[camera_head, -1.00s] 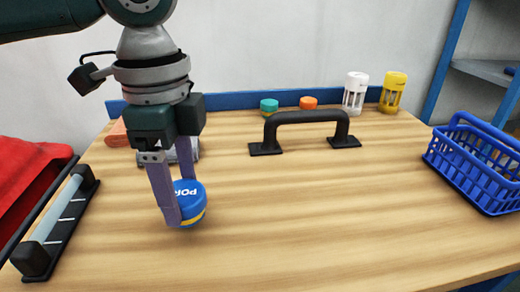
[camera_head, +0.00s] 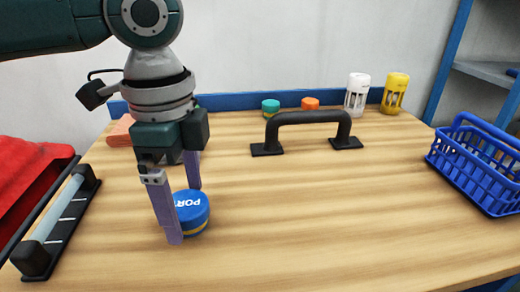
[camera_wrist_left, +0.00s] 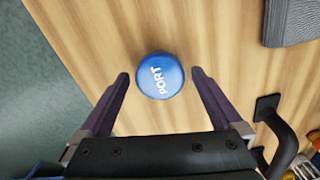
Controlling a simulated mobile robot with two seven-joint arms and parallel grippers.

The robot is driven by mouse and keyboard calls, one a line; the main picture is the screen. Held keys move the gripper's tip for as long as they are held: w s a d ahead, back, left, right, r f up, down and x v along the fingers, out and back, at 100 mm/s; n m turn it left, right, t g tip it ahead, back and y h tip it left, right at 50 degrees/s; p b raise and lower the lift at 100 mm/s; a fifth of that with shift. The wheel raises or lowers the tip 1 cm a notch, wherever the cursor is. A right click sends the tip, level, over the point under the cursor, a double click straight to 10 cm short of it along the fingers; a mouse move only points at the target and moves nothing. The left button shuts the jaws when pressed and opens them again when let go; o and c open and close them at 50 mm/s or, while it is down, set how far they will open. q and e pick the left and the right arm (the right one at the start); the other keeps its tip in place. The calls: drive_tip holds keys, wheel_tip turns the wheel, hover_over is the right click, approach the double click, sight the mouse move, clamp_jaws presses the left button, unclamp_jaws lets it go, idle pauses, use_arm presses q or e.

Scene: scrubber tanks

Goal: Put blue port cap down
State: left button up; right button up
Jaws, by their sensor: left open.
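The blue port cap (camera_head: 191,212) has white lettering on top and a yellow band low on its side. It sits upright on the wooden table (camera_head: 330,220). My left gripper (camera_head: 186,214) is open, with its purple fingers on either side of the cap. In the left wrist view the cap (camera_wrist_left: 160,76) lies between and just beyond the fingertips (camera_wrist_left: 160,74), with a gap on each side. My right gripper is in neither view.
A black handle (camera_head: 307,130) stands behind the cap. Teal (camera_head: 270,107) and orange (camera_head: 310,103) caps, a white cartridge (camera_head: 356,92) and a yellow one (camera_head: 395,92) line the back. A blue basket (camera_head: 478,165) is at right. The table's front middle is clear.

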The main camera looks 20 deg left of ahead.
sight(186, 203)
use_arm(q)
wheel_tip(186, 203, up, 12)
drive_tip(key=p, duration=0.3)
drive_tip(key=s+d+f+n+h, duration=0.1)
drive_tip(key=s+d+f, duration=0.1)
drive_tip(key=d+f, duration=0.1)
drive_tip(key=s+d+f+n+t+h, duration=0.1)
drive_tip(key=s+d+f, duration=0.1)
drive_tip(key=d+f, duration=0.1)
drive_tip(key=s+d+f+n+t+h, duration=0.1)
drive_tip(key=s+d+f, duration=0.1)
drive_tip(key=d, duration=0.3)
drive_tip(key=shift+s+d+f, duration=0.2)
drive_tip(key=shift+f, duration=0.25)
drive_tip(key=shift+s+d+f, duration=0.15)
drive_tip(key=shift+s+f, duration=0.05)
drive_tip(key=shift+f, duration=0.25)
drive_tip(key=s+a+f+n+t+y, duration=0.1)
drive_tip(key=s+a+f+n+y, duration=0.1)
drive_tip(key=s+a+n, duration=0.6)
drive_tip(key=shift+s+a+f+n+t+y, duration=0.3)
drive_tip(key=shift+s+a+f+n+y, duration=0.15)
drive_tip(key=shift+s+f, duration=0.25)
drive_tip(key=shift+d, duration=0.1)
